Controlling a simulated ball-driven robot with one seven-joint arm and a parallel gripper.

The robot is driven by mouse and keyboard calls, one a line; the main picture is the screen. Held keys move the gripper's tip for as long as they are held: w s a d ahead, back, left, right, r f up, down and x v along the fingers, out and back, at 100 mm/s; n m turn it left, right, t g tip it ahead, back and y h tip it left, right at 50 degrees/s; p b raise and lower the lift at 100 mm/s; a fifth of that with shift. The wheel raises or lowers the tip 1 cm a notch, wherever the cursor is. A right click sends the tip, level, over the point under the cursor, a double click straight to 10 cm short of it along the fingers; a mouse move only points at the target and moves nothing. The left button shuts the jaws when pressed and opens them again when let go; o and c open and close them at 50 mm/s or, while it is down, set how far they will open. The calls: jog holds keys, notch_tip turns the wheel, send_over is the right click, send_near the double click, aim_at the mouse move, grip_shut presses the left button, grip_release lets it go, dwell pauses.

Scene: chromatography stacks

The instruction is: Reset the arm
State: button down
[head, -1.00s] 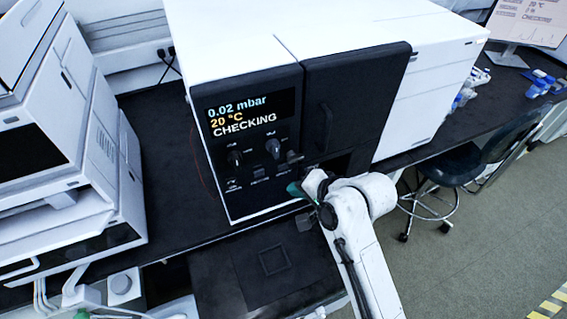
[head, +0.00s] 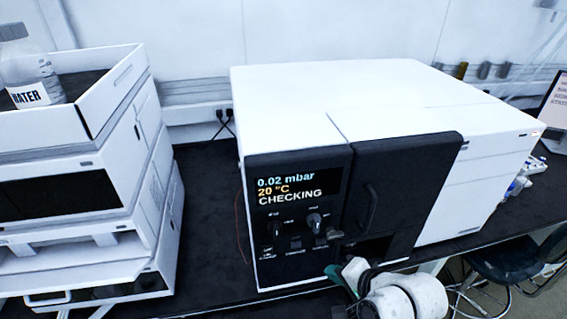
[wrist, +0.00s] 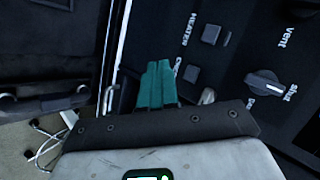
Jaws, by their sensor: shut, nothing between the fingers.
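My gripper (head: 338,272), with green fingers, is in front of the lower right of the instrument's control panel in the head view. In the wrist view the green fingers (wrist: 157,84) are together and empty, close to the panel. I cannot tell whether they touch it. My white arm comes in from the bottom edge of the head view and is mostly out of frame.
The white instrument's display (head: 298,185) reads 0.02 mbar, 20 °C, CHECKING. Its dark door (head: 405,195) is closed. The wrist view shows a knob (wrist: 264,84) and a square button (wrist: 211,35). Stacked units with a water bottle (head: 30,75) stand left; a stool (head: 505,260) is right.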

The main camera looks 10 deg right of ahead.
jog(key=s+d+f+n+g+h+b, duration=0.1)
jog(key=s+d+f+n+g, duration=0.1)
jog(key=s, duration=0.7)
jog(key=s+d+f+n+g+h, duration=0.1)
jog(key=s+d+f+n+g, duration=0.2)
jog(key=s, duration=0.6)
jog(key=s+d+f+n+g+h+b, duration=0.1)
jog(key=s+d+f+n+g+h, duration=0.1)
jog(key=s+f+n, duration=0.3)
jog(key=s+f+g, duration=0.1)
jog(key=s, duration=0.3)
jog(key=shift+s+d+f+b, duration=0.3)
jog(key=shift+b, duration=0.05)
